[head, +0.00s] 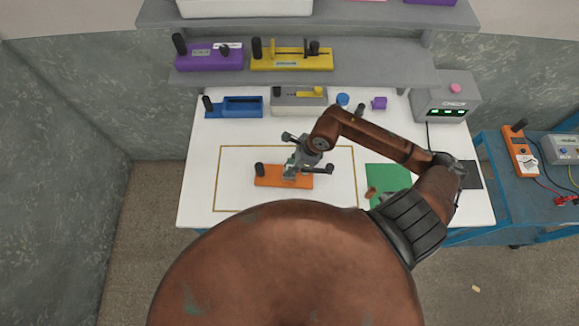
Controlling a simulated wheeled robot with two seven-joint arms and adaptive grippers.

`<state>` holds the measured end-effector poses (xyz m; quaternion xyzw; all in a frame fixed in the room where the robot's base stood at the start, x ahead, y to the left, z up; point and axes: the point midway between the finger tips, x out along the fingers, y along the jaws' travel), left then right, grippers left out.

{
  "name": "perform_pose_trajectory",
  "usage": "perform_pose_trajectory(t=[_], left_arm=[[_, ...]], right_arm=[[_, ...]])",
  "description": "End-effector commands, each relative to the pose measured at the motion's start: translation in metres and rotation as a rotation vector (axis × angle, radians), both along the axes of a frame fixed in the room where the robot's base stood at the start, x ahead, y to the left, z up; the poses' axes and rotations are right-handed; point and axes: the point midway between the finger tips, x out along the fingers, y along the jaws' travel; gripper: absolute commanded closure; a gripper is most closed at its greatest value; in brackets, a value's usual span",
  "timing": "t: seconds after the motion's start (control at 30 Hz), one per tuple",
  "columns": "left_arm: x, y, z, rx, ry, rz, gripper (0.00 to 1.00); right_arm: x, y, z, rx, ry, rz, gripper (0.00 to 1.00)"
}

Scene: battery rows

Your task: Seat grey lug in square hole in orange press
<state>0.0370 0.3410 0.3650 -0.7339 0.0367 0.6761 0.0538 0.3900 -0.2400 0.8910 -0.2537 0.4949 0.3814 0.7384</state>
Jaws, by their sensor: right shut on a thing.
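The orange press (268,183) lies on the white table inside a tan outlined rectangle, with a black knob at its left end. My right gripper (292,167) is over the middle of the press, pointing down. It is shut on a small grey piece, which seems to be the grey lug (290,174). The lug is at or just above the top of the press; I cannot tell whether it is in the square hole, which is hidden by the gripper and lug. My left gripper is not in view.
A blue fixture (234,112) and a grey fixture (285,100) with a yellow part stand behind. A purple fixture (208,62) and a yellow one (290,63) are on the shelf (370,72). A green mat (394,178) lies right. The table left of the press is clear.

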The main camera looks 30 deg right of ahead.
Motion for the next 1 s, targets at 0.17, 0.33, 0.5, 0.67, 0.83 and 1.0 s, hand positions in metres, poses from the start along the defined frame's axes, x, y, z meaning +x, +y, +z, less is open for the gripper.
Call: perform_pose_trajectory(t=[0.17,0.33,0.5,0.67,0.83,1.0], left_arm=[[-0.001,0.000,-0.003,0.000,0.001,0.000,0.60],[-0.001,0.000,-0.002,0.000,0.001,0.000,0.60],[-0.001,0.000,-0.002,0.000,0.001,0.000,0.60],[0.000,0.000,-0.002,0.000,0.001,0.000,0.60],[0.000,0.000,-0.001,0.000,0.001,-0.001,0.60],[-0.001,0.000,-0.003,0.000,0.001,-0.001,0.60]], right_arm=[[0.000,0.000,-0.003,0.000,0.000,0.000,0.82],[0.000,0.000,-0.002,0.000,0.000,0.000,0.70],[0.000,0.000,-0.002,0.000,0.000,0.000,0.66],[0.000,0.000,-0.001,0.000,0.000,0.000,0.66],[-0.001,-0.004,0.009,-0.003,-0.004,0.000,0.66],[-0.008,-0.015,0.039,-0.005,-0.005,0.000,0.66]])
